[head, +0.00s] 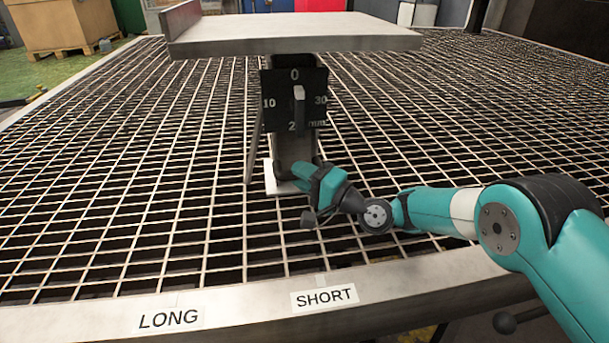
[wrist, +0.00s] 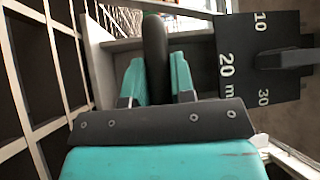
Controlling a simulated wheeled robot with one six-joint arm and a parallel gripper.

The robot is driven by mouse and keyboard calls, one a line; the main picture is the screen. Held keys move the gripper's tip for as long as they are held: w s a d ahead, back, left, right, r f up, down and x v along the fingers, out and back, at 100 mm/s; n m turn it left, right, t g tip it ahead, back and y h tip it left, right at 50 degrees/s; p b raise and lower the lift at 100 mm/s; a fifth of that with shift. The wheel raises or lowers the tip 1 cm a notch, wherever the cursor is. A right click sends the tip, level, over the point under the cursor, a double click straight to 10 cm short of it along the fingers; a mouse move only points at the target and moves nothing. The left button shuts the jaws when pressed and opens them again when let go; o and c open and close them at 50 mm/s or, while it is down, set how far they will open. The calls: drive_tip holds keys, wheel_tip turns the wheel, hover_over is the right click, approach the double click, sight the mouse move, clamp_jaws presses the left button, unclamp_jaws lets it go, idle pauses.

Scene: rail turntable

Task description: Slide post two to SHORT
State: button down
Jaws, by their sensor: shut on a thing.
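A grey post (head: 297,140) stands on the slatted grid and carries a flat grey table (head: 295,35). I see no number naming it as post two. My gripper (head: 296,172) is low at the front of this post, just above its white base plate (head: 268,180). In the wrist view, the teal fingers of my gripper (wrist: 156,88) are closed on both sides of a dark rounded bar (wrist: 155,45). The bar's lower end is hidden behind the gripper body. The SHORT label (head: 325,298) is on the front rim, nearer the viewer and slightly right of the post.
A black dial plate (head: 294,98) with a pointer and numbers is on the post below the table. The LONG label (head: 170,319) is left of SHORT on the metal front rim (head: 245,305). The grid between post and rim is clear except for my arm.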

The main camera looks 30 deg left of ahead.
drive_tip(key=c, duration=1)
unclamp_jaws()
drive_tip(key=shift+o, duration=0.2)
drive_tip(key=d+p, duration=0.1)
drive_tip(key=d, duration=0.1)
drive_tip(key=d+p, duration=0.1)
drive_tip(key=d, duration=0.2)
drive_tip(key=s+d+f+p, duration=0.1)
drive_tip(key=d, duration=0.1)
drive_tip(key=shift+d+p, duration=0.25)
drive_tip(key=shift+p, duration=0.1)
drive_tip(key=shift+w, duration=0.1)
